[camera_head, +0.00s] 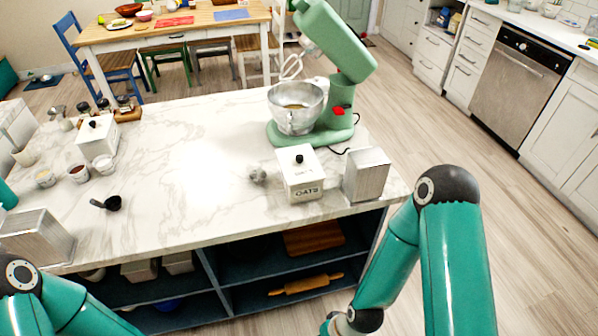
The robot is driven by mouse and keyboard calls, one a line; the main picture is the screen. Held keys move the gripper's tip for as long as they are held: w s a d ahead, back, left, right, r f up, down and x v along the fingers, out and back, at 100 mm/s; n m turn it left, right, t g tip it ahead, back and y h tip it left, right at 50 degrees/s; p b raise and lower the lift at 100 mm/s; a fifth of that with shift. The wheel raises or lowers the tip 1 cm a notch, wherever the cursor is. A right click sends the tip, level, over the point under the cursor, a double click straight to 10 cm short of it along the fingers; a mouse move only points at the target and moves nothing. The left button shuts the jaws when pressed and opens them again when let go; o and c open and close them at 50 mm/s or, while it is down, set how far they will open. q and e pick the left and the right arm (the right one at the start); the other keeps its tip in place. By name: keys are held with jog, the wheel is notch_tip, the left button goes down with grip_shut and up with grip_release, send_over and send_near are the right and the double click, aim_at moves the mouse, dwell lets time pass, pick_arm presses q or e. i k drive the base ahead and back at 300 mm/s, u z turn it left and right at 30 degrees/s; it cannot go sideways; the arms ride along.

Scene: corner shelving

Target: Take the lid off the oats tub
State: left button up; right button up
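The oats tub (305,191) is a white square canister with "OATS" on its front. It stands upright near the front right edge of the marble counter. Its white lid (291,167), with a round black knob (299,158), sits on top of it. My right arm (447,215) rises at the lower right and bends down in front of the counter's right end, apart from the tub. The fingers of both grippers are out of the picture.
A grey box (367,176) stands close right of the tub. A green stand mixer (334,70) with a metal bowl (296,107) is behind it. Another white canister (97,138) stands far left. The counter's middle is clear.

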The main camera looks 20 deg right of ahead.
aim_at(300, 164)
jog(key=z, duration=0.45)
jog(key=i, duration=0.2)
jog(key=u, duration=2.65)
jog(key=k, duration=1.45)
jog(key=z, duration=1.1)
jog(key=i, duration=0.95)
jog(key=z, duration=0.15)
